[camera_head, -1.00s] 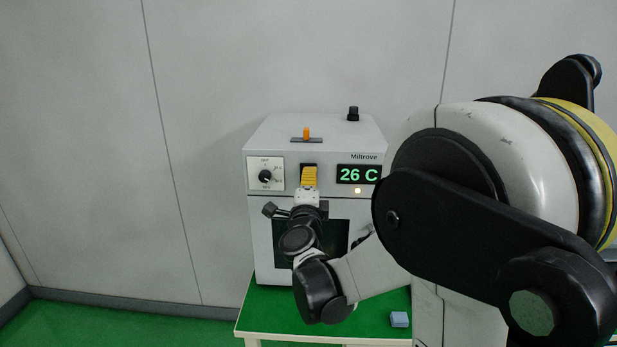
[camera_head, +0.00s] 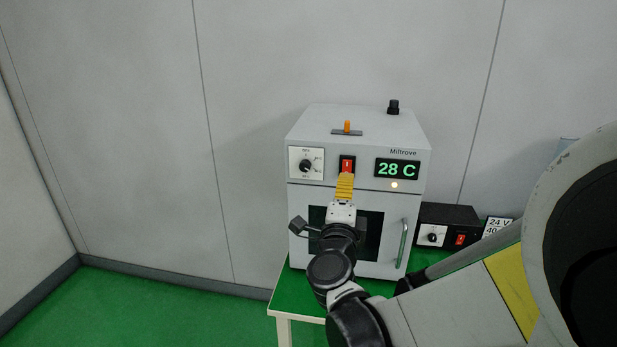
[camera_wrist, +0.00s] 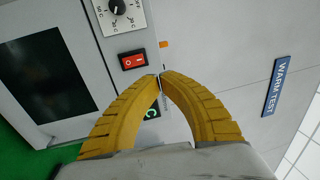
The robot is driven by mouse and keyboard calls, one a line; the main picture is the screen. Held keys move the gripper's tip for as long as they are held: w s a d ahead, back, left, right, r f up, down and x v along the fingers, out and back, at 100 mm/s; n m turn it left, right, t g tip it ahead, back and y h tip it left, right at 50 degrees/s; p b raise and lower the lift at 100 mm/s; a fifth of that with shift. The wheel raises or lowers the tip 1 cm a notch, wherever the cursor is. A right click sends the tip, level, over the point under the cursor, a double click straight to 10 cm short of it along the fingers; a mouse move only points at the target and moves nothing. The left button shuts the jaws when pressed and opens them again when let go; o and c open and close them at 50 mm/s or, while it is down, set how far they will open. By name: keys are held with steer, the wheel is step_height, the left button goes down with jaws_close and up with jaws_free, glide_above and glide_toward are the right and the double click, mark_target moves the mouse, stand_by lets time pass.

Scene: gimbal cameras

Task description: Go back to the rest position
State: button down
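My gripper (camera_head: 346,178) has yellow fingers whose tips meet, with nothing between them. In the head view it is just below the red rocker switch (camera_head: 347,164) on the front of the white Miltrove oven (camera_head: 298,222). In the wrist view my gripper (camera_wrist: 160,77) is shut beside the red switch (camera_wrist: 132,60); contact cannot be told. The oven's display (camera_head: 397,168) reads 28 C, with a lit lamp below it. My arm hides part of the oven's door window.
The oven stands on a green-topped table (camera_head: 290,292). A black supply box (camera_head: 447,228) with a knob and a red switch stands to its right. A blue WARM TEST sign (camera_wrist: 276,88) is on the wall. Green floor is free at left.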

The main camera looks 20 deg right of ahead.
steer(key=s+a+f+n+y+b, duration=0.1)
steer(key=a+f+n+y+b, duration=0.1)
steer(key=a+n+y, duration=1.2)
steer(key=s+f+n+g+h+b, duration=0.1)
steer(key=s+f+n+g+h, duration=0.2)
steer(key=s+f+n+g, duration=0.6)
steer(key=s+f+n, duration=0.1)
steer(key=s+f, duration=0.4)
steer(key=s, duration=0.3)
steer(key=shift+s+a+f+n, duration=0.35)
steer(key=shift+a+f+n, duration=0.05)
